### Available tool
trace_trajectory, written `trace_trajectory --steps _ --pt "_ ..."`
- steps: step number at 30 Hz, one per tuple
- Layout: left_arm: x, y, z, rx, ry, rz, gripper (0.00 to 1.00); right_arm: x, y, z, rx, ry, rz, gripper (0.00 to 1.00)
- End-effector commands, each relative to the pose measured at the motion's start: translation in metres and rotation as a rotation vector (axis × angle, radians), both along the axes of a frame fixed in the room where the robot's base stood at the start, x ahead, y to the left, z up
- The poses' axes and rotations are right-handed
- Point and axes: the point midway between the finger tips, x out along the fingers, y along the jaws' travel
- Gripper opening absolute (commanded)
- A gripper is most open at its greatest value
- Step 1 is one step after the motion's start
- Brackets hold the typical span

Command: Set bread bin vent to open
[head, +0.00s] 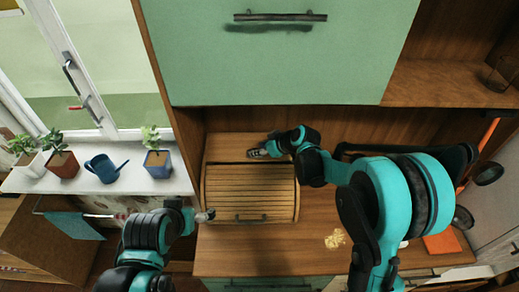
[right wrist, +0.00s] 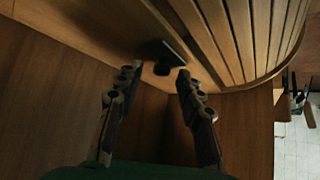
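The wooden bread bin (head: 250,212) with a slatted roll front stands on the counter below the green cabinet door. My right gripper (head: 256,153) is at the bin's top, toward its back. In the right wrist view, a small dark knob (right wrist: 163,54), which looks like the vent control, sits on the bin's wooden face. My right gripper (right wrist: 157,76) is open there, its fingers apart, with the knob just beyond and between the tips. The vent's setting cannot be told. My left gripper (head: 205,216) is at the bin's lower left side; its fingers are too small to read.
A green cabinet door (head: 290,60) hangs above the bin. Potted plants and a blue watering can (head: 104,168) stand on the white windowsill at left. Yellowish crumbs (head: 335,239) lie on the counter (head: 290,262) right of the bin. A glass (head: 500,74) stands on the upper right shelf.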

Motion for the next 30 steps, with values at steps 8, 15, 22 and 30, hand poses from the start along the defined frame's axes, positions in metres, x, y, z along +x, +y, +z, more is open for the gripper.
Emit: trace_trajectory --steps 8,15,22,30 --pt "0.0 0.0 0.0 0.0 0.0 0.0 0.89 0.002 0.003 -0.003 0.0 0.0 0.0 0.38" --pt "0.0 0.0 0.0 0.0 0.0 0.0 0.89 0.002 0.003 -0.003 0.0 0.0 0.0 0.0" --pt "0.0 0.0 -0.001 0.0 0.0 0.0 0.89 0.002 0.008 -0.003 0.0 0.0 0.001 0.0" --pt "0.0 0.0 -0.006 0.0 0.0 0.0 0.89 0.002 0.044 -0.004 0.001 0.0 0.002 0.0"
